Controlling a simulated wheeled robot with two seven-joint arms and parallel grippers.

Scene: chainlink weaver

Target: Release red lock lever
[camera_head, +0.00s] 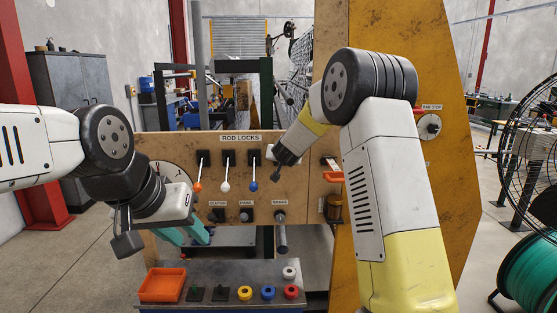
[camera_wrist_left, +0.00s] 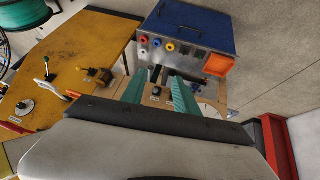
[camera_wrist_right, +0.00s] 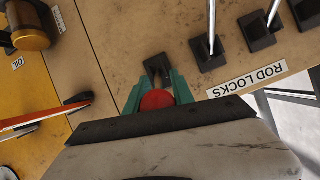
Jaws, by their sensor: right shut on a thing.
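The red lock lever shows as a red knob (camera_wrist_right: 157,99) in the right wrist view, with its dark slotted base (camera_wrist_right: 157,66) on the panel just beyond it. My right gripper (camera_wrist_right: 157,90) is shut on the knob, with one green finger on each side. In the head view, my right wrist covers this lever at the right end of the ROD LOCKS row. The orange (camera_head: 198,187), white (camera_head: 225,187) and blue (camera_head: 253,186) levers hang to its left. My left gripper (camera_wrist_left: 160,86) is open and empty, its teal fingers apart in front of the lower panel.
A grey bench (camera_head: 219,272) below the panel carries an orange tray (camera_head: 162,284) and several coloured rings. An orange-handled lever (camera_head: 331,176) and a BAR STOP knob (camera_head: 428,126) are right of the row. A caged fan (camera_head: 530,165) stands at the far right.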

